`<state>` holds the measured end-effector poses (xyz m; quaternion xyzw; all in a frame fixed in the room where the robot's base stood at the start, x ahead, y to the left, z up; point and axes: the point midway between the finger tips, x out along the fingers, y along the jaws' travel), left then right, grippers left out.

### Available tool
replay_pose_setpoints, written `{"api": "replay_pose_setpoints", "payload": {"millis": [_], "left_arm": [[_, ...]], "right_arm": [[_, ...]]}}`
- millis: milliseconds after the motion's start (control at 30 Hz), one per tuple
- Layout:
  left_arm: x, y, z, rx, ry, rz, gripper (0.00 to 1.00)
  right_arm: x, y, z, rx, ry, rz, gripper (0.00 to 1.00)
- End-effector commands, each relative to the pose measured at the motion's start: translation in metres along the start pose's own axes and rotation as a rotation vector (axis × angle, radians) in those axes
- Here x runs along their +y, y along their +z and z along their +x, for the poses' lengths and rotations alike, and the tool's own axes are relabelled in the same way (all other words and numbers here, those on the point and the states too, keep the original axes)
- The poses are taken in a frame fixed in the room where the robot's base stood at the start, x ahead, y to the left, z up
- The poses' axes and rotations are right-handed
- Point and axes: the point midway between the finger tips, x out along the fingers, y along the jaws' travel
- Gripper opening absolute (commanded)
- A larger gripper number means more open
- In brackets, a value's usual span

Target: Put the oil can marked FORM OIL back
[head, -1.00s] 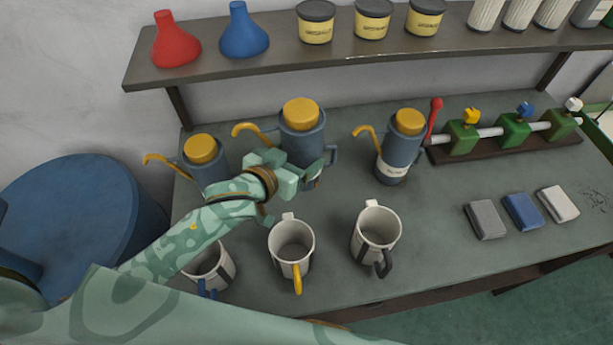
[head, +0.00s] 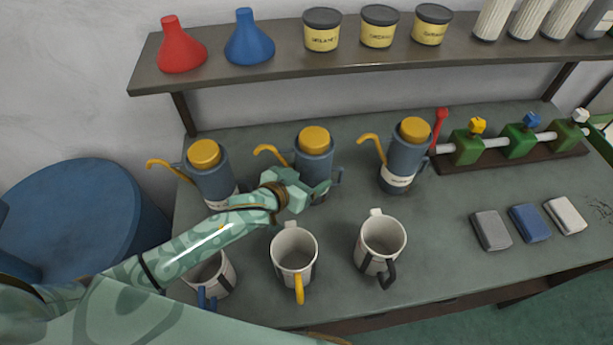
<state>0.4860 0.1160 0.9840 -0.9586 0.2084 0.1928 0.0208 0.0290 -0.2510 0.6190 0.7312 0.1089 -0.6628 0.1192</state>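Three blue-grey oil cans with yellow caps and curved yellow spouts stand in a row along the back of the bench: the left can (head: 209,177), the middle can (head: 314,161) and the right can (head: 399,165). Labels on the left and right cans are too small to read; the middle can's label is hidden behind my gripper. My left gripper (head: 322,189) is at the front lower part of the middle can and appears shut on it. The can is upright and looks at or very near the bench top. My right gripper is not in view.
White mugs stand in front: one with a blue handle (head: 212,276), one yellow (head: 294,254), one black (head: 380,245). A green-block valve rack (head: 520,147) and several small blocks (head: 529,223) lie right. A shelf (head: 365,62) with flasks and tins hangs above.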

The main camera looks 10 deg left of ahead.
Motion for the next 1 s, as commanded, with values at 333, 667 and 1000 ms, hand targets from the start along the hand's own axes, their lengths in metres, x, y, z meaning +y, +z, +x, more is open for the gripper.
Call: {"api": "replay_pose_setpoints", "payload": {"millis": [333,667,1000], "left_arm": [[0.0,0.001,0.0,0.0,0.0,-0.001,0.97],[0.0,-0.002,-0.008,-0.001,-0.001,0.0,1.0],[0.0,-0.002,-0.066,-0.001,-0.001,-0.001,1.0]], "right_arm": [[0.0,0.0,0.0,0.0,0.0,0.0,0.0],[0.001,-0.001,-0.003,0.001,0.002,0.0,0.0],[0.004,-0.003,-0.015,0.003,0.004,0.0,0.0]]}}
